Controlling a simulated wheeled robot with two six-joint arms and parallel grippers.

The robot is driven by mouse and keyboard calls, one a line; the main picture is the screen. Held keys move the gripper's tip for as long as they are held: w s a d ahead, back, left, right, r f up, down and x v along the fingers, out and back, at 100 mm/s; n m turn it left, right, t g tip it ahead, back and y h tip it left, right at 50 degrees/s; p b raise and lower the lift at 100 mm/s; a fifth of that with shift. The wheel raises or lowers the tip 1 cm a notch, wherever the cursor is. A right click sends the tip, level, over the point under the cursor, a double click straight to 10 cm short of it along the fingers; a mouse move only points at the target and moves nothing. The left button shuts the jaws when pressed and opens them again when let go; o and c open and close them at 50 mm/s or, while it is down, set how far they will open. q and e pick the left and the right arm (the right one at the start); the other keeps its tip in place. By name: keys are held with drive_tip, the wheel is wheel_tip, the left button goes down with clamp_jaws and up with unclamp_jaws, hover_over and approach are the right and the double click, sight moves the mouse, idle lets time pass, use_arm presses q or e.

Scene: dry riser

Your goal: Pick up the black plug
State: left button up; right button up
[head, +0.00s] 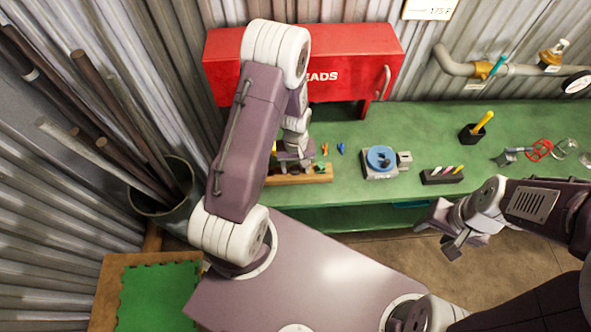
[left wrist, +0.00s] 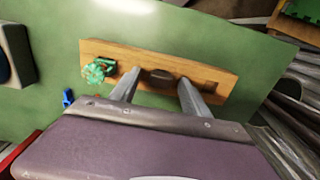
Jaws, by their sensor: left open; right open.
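A wooden rack (left wrist: 120,55) lies on the green bench and also shows in the head view (head: 318,178). In the left wrist view a dark piece (left wrist: 161,76), perhaps the black plug, sits in the rack's middle. My left gripper (left wrist: 158,80) is open, with one finger on each side of this dark piece. I cannot tell whether the fingers touch it. In the head view my left gripper (head: 292,162) is over the rack and partly hides it. My right gripper (head: 440,240) is open and empty in front of the bench, apart from the rack.
A green piece (left wrist: 98,70) is at one end of the rack; a recess (left wrist: 207,86) shows towards the other. A red cabinet (head: 345,62) stands behind. A grey device with a blue top (head: 380,158) and a black block (head: 442,176) are to the right.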

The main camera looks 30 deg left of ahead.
use_arm(q)
clamp_jaws()
